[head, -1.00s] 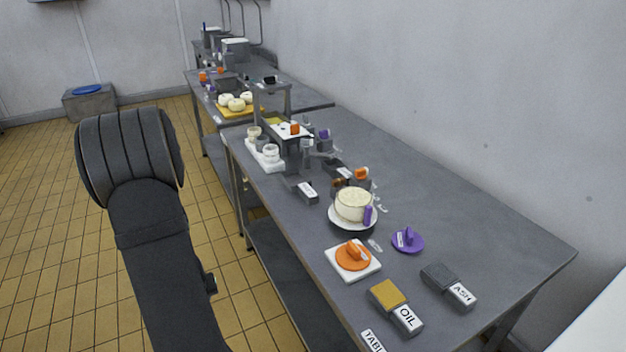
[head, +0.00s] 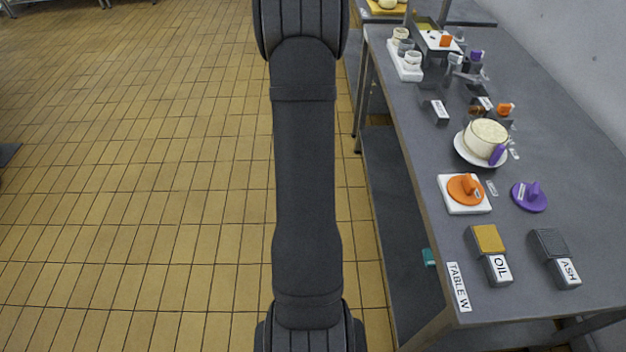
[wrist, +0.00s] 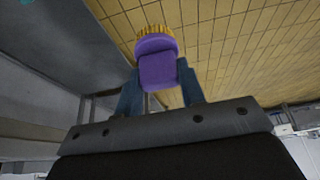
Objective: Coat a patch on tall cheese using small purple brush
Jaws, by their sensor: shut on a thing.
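My gripper (wrist: 160,82) shows in the wrist view, its two blue-grey fingers shut on a purple brush (wrist: 155,48) with yellow bristles at its far end. Floor tiles lie behind the brush. In the head view my arm rises through the middle, and the gripper is out of view. A tall, pale round cheese (head: 485,136) stands on a white plate (head: 463,151) on the table at the right, apart from my arm. A small purple piece (head: 497,154) is at the cheese's front side; I cannot tell what it is.
The grey table (head: 590,190) holds an orange-handled disc (head: 462,190) on a white board, a purple-handled disc (head: 529,197), an OIL pad (head: 488,239) and an ASH pad (head: 549,243). White jars (head: 412,60) and small stands are farther back. Open tiled floor lies left of the table.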

